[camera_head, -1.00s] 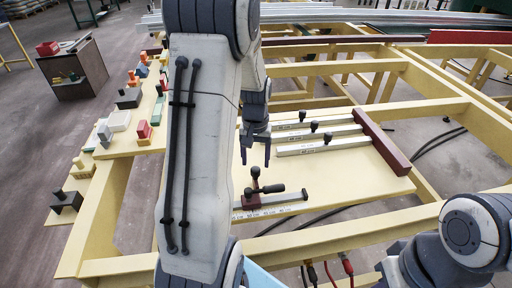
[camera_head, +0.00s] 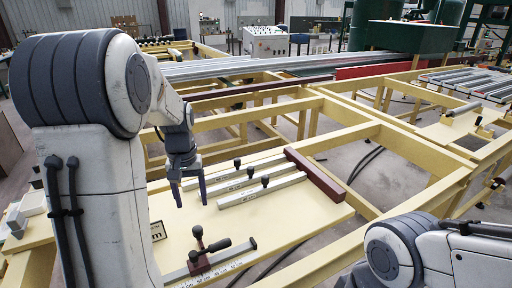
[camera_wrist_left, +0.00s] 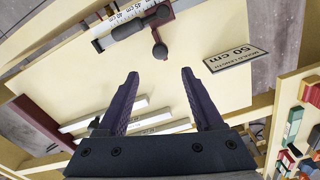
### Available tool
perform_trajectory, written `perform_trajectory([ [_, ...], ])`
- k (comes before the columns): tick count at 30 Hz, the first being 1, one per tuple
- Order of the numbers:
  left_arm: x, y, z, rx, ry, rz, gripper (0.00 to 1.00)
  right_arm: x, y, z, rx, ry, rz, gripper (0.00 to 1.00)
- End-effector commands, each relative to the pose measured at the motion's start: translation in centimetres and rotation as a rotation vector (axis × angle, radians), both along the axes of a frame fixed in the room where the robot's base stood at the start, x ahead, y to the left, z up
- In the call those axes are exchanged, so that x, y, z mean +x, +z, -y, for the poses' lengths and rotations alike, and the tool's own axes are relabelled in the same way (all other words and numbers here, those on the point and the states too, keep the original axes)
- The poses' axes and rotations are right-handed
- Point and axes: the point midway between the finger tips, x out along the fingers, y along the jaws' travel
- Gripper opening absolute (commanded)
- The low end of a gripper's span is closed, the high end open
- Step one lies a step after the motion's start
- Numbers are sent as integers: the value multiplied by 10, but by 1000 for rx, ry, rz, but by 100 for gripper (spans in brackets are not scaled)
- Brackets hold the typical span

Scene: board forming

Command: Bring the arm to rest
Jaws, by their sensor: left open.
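My left gripper (camera_head: 190,192) hangs open and empty above the pale yellow board (camera_head: 300,219), its purple fingers pointing down. In the left wrist view its two fingers (camera_wrist_left: 160,85) are spread with nothing between them. A scale with a dark red slider and black handles (camera_head: 208,254) lies on the board nearer than the gripper; it also shows at the top of the left wrist view (camera_wrist_left: 150,28). Several grey bars with black knobs (camera_head: 250,185) lie right of the gripper against a dark red rail (camera_head: 318,177). My right gripper is out of view; only part of that arm shows at lower right.
Colored blocks (camera_wrist_left: 292,125) sit at the right of the left wrist view. Yellow frame beams (camera_head: 400,150) surround the board. Long metal bars (camera_head: 230,68) and a green machine (camera_head: 405,35) stand farther back.

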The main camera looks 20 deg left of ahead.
Motion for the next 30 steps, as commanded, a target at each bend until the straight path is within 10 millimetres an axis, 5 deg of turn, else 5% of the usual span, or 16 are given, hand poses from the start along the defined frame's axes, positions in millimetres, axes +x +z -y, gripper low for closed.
perform_trajectory([
  [5,1,2,18,-2,-45,3,68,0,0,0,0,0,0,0],
  [11,-17,11,123,-15,-326,23,68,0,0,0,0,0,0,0],
  [15,-61,13,202,-33,-586,35,68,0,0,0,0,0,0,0],
  [18,-102,12,242,-47,-765,42,68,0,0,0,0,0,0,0],
  [24,-170,5,280,-71,-1031,48,68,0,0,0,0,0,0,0],
  [30,-195,1,288,-80,-1128,48,68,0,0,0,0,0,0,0],
])
